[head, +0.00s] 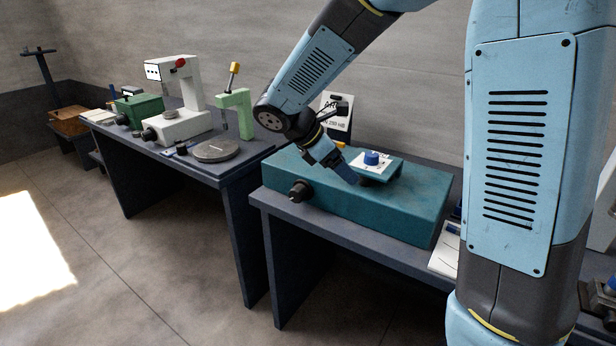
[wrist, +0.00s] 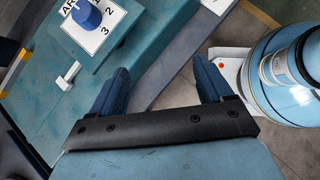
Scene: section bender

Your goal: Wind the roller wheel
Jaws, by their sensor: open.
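A long teal machine (head: 400,205) lies on the bench, with a raised block on top. The block carries a blue knob (head: 371,158) on a white numbered plate; the knob also shows in the wrist view (wrist: 87,14). A black round knob (head: 299,190) sticks out of the machine's front left. A small white T-shaped piece (wrist: 68,74) shows against the teal surface in the wrist view. I cannot tell which part is the roller wheel. My gripper (head: 350,172) is open and empty, over the machine and beside the block. Its two blue fingers (wrist: 160,84) stand wide apart.
A neighbouring bench holds a round grey plate (head: 216,150), a green C-shaped frame (head: 236,103) and a white press (head: 181,90). A sign (head: 337,112) stands behind the teal machine. A white sheet (head: 445,252) lies at the bench's right. Floor in front is clear.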

